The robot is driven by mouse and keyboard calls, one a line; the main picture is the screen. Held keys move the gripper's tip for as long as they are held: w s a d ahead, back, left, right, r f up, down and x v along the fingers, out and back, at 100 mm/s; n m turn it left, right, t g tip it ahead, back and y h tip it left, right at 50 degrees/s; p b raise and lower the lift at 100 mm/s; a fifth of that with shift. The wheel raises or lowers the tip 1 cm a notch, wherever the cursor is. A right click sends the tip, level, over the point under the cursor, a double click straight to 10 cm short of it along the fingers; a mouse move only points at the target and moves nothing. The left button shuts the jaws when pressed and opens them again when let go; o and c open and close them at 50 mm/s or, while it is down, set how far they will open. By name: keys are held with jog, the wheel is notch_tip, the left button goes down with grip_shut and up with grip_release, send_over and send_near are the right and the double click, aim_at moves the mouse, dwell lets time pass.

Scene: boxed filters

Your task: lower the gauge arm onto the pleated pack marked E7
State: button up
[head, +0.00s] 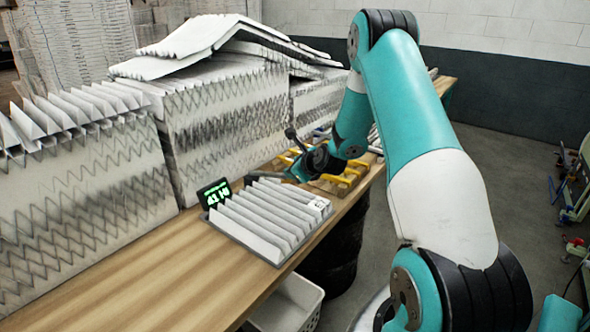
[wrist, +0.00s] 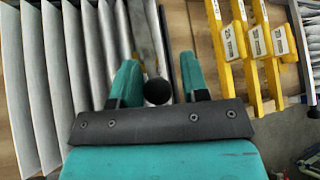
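The pleated pack (head: 262,218) lies flat on the bench, white folds up in a grey frame. A small white label (head: 320,204) sits at its right corner; I cannot read it surely. Its pleats (wrist: 40,90) fill the left of the wrist view. The gauge's green-lit display (head: 214,193) stands behind the pack. In the wrist view the gauge arm is a grey bar (wrist: 146,40) ending in a black ball knob (wrist: 157,91). My gripper (wrist: 159,62) is open, its teal fingers either side of the knob, with a visible gap on the right. In the head view my gripper (head: 296,170) is partly hidden.
Yellow pieces with white labels (wrist: 257,42) lie right of the gripper; they also show in the head view (head: 345,180). Large filter stacks (head: 225,125) line the bench's back. Bare wood (head: 150,270) is free at the front left. A white bin (head: 290,303) stands below.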

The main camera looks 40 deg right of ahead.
jog(key=shift+s, duration=0.1)
jog(key=shift+s+r, duration=0.15)
jog(key=shift+s, duration=0.1)
jog(key=b+v, duration=0.4)
jog(key=v, duration=1.2)
jog(key=shift+s+a+r, duration=0.15)
jog(key=shift+s, duration=0.1)
